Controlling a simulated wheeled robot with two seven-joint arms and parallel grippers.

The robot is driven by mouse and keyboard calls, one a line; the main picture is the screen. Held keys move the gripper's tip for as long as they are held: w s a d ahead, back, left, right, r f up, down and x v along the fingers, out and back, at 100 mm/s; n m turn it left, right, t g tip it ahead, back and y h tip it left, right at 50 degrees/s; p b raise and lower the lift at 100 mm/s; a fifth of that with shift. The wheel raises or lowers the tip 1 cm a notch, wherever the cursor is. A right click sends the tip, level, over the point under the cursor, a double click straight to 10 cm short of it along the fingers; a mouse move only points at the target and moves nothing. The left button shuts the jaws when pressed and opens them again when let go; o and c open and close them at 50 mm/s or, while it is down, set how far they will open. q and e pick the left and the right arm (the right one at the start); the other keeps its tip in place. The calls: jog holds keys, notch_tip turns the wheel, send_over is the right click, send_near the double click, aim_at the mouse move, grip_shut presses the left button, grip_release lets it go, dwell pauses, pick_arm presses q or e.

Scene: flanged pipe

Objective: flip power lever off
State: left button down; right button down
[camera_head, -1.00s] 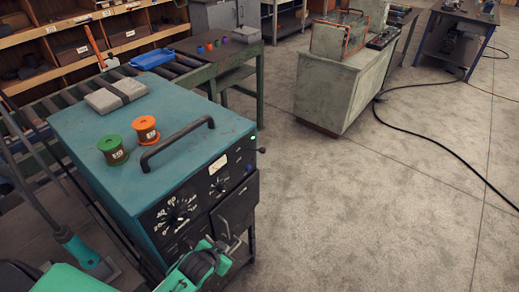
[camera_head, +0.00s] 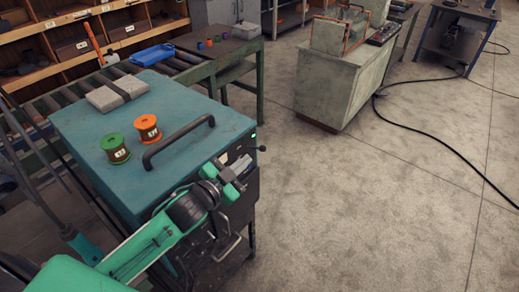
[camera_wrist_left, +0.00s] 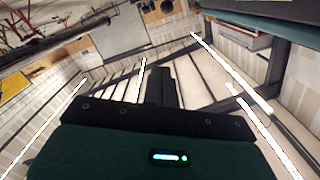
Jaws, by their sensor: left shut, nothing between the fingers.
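The teal-topped power unit (camera_head: 85,125) stands at the left with its dark front panel partly hidden by my left arm. A small dark lever (camera_head: 262,148) sticks out at the panel's upper right corner, beside a lit green lamp (camera_head: 253,136). My left gripper (camera_head: 243,164) is in front of the panel, just below and left of the lever, seemingly apart from it. Its dark fingers (camera_wrist_left: 160,87) are closed together and empty in the left wrist view, where I cannot make out the lever. My right gripper is not in view.
A green spool (camera_head: 115,149), an orange spool (camera_head: 148,128) and a black handle (camera_head: 180,142) are on the unit's top.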

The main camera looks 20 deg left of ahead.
pick_arm(q)
jog(key=p, duration=0.4)
send_over(260, 149)
jog(key=s+d, duration=0.2)
jog(key=s, duration=0.2)
jog(key=f, duration=0.1)
jog(key=w+a+f+p, duration=0.1)
jog(key=f, duration=0.1)
jog(key=shift+w, duration=0.15)
jog(key=shift+w+a+f, duration=0.15)
jog(key=shift+f, duration=0.3)
jog(key=shift+f, duration=0.1)
